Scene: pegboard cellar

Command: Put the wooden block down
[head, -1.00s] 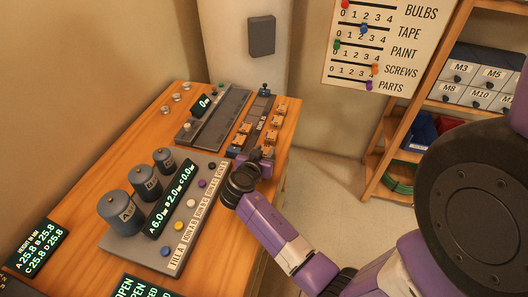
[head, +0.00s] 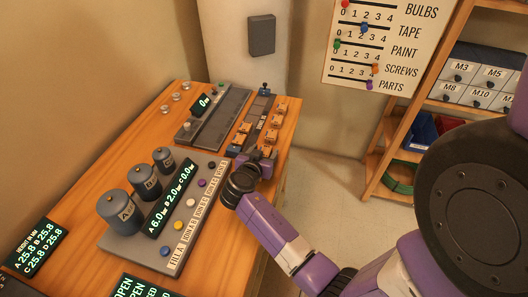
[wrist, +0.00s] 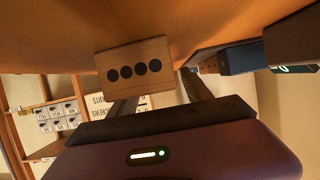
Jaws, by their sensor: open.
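The wooden block (wrist: 136,63) shows in the wrist view as a pale block with a row of several dark dots on its face. It appears to rest against the wooden bench top (wrist: 60,40), which fills the upper part of that view. In the head view my gripper (head: 256,155) is low at the bench's right edge, at the near end of a dark rack. It hides most of what is at its tips there.
Several small orange-brown blocks (head: 276,121) line the rack's right side. A grey panel with cylinders (head: 118,206), buttons and a display stands to the left. A grey device (head: 215,118) lies behind. Shelves (head: 383,150) stand at right, beyond open floor.

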